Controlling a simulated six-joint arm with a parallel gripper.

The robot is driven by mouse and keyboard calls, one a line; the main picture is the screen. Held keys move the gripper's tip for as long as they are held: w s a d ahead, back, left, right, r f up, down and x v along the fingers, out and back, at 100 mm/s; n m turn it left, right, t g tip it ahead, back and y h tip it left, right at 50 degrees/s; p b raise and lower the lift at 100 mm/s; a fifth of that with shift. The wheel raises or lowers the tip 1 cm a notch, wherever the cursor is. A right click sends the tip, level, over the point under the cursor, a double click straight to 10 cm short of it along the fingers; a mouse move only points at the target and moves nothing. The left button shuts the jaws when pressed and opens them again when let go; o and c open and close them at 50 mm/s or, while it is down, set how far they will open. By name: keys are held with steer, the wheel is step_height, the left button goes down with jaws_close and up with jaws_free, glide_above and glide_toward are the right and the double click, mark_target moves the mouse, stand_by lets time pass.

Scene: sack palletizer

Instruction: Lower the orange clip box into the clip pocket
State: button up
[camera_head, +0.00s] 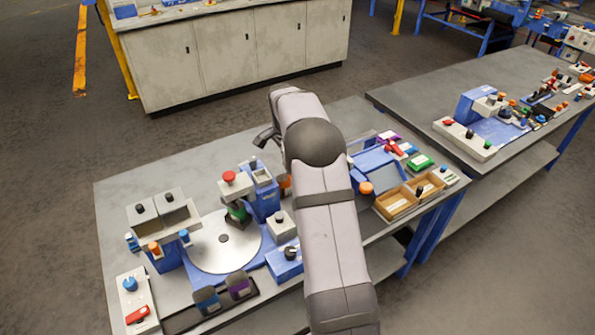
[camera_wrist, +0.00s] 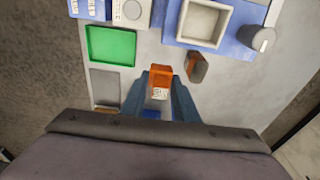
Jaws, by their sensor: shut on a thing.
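The orange clip box (camera_wrist: 160,80) is between the fingers of my gripper (camera_wrist: 164,92) in the wrist view. My gripper is shut on it, and a white label shows on its lower part. The box appears to be above the grey tabletop, but its height is unclear. I cannot tell for certain which recess is the clip pocket. A green tray (camera_wrist: 110,46) and a grey recess (camera_wrist: 105,88) lie left of the box.
A brown-orange block (camera_wrist: 197,67) stands just right of the clip box. A white open-topped square box (camera_wrist: 204,22) and a grey knob (camera_wrist: 262,39) lie beyond it. In the head view a round metal disc (camera_head: 222,248) is left of my arm, and wooden trays (camera_head: 397,207) are right.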

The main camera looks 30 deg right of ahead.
steer(key=w+a+r+n+y+p, duration=0.1)
steer(key=a+r+n+p, duration=0.3)
steer(key=n, duration=1.4)
steer(key=w+a+r+n+y+p, duration=0.1)
steer(key=a+r+n+p, duration=0.3)
steer(key=n, duration=1.3)
step_height(320, 180, up, 5)
steer(key=w+p, duration=0.1)
steer(key=p, duration=0.2)
steer(key=shift+a+n+y, duration=0.4)
steer(key=shift+w+f, duration=0.1)
steer(key=shift+f, duration=0.2)
steer(key=shift+f+b, duration=2.1)
steer(key=shift+f, duration=0.2)
steer(key=shift+p, duration=0.45)
steer(key=shift+f, duration=0.2)
